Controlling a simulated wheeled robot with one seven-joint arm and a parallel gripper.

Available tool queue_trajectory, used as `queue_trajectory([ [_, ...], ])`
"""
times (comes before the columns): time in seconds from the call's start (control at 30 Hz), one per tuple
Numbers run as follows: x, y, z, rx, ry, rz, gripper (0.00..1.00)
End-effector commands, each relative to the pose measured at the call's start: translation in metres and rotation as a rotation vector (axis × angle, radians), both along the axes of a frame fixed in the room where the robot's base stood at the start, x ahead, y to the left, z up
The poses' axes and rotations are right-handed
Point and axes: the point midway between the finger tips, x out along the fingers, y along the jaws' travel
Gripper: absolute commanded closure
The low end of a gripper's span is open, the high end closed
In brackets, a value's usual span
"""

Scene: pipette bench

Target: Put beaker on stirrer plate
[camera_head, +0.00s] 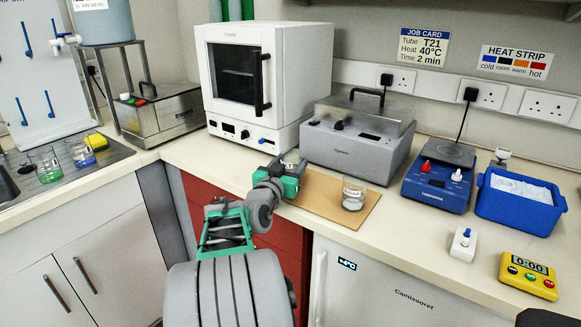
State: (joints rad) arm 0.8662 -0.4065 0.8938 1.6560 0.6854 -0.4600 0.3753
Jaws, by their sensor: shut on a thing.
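A clear glass beaker (353,194) with a white label stands upright on a brown board on the bench.
A blue ice tub (521,200), a small white block (463,244) and a yellow timer (529,275) are at the right. A grey bath (355,145) and a white oven (267,80) stand behind. Beakers with green (47,168) and blue (82,156) liquid are by the sink.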

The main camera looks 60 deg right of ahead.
Motion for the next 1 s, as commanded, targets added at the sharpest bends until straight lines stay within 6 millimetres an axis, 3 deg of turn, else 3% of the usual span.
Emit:
queue_trajectory([
  [0.37, 0.0000, -0.0001, -0.0027, -0.004, -0.002, 0.000, 0.90],
  [0.4, -0.0001, -0.0001, -0.0013, -0.003, -0.001, 0.000, 0.42],
  [0.6, -0.0001, -0.0001, -0.0012, -0.003, -0.001, 0.000, 0.25],
  [1.0, 0.0002, -0.0001, 0.0027, -0.001, 0.000, 0.001, 0.23],
])
